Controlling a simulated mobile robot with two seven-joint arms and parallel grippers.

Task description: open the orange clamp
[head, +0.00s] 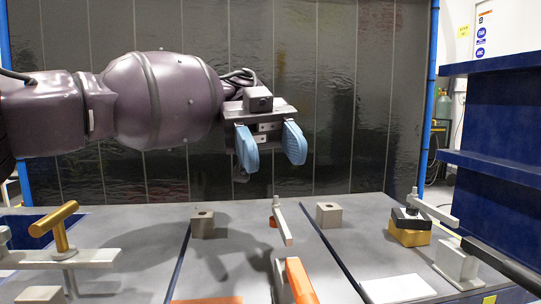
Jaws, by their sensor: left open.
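The orange clamp (300,282) is at the bottom middle of the head view, in the near part of the grey table. Its orange part slants up, and the picture's lower edge cuts it off. A grey upright piece stands right beside it. I cannot tell from this view how far the clamp is closed. My left gripper (271,150) hangs above the far part of the table, with its two blue fingers apart and nothing between them. It is well clear of the clamp. My right gripper is not in view.
A gold-handled clamp (60,232) stands at left. Small grey blocks (202,224) (329,214) and a grey bar (282,222) stand mid-table. A black and yellow block (409,232) is at right, near dark blue shelves (500,131). A white plate (397,289) lies in front.

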